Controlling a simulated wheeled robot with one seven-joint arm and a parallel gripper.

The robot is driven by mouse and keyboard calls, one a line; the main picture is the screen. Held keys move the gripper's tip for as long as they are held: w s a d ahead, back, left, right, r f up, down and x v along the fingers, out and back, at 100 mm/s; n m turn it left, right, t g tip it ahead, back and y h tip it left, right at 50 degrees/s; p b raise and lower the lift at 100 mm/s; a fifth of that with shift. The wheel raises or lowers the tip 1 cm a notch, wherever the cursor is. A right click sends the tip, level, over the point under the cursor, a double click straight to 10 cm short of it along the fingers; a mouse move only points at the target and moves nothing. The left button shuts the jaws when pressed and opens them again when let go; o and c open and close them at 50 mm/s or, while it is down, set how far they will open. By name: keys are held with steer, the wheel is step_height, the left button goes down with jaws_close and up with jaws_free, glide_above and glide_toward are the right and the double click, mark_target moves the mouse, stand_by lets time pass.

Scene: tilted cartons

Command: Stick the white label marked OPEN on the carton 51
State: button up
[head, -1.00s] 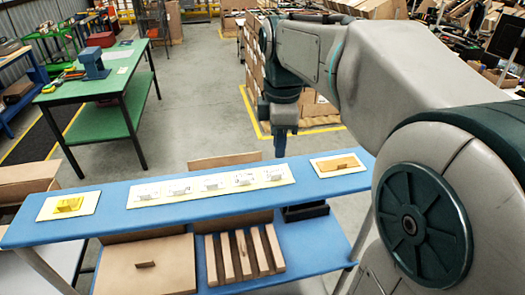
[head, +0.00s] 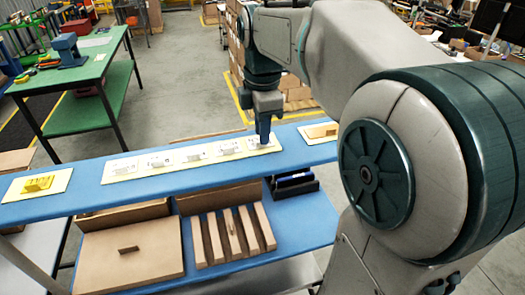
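A row of several small white labels stands on a pale yellow strip (head: 110,179) on the blue upper shelf. The leftmost white label (head: 123,166) and the middle white label (head: 195,153) are in plain sight. Their print is too small to read, so I cannot tell which is marked OPEN. My gripper (head: 265,139) points down at the right end of the row. It is at or just above the rightmost white label (head: 253,143) and partly covers it. I cannot tell whether it touches it, or how its fingers stand. No carton numbered 51 can be made out.
A yellow label on a pale card (head: 38,184) lies at the left of the blue shelf (head: 80,203), an orange one (head: 322,131) at its right. Below are a brown carton (head: 130,262) and a slatted wooden rack (head: 228,238). A green table (head: 90,70) stands behind left.

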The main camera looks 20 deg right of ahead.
steer(key=shift+f+b, duration=0.35)
steer(key=shift+f, duration=0.6)
steer(key=shift+c, duration=0.4)
jaws_close()
steer(key=shift+r, duration=0.15)
step_height(320, 180, up, 7)
steer(key=p, duration=0.6)
steer(key=shift+s, duration=0.1)
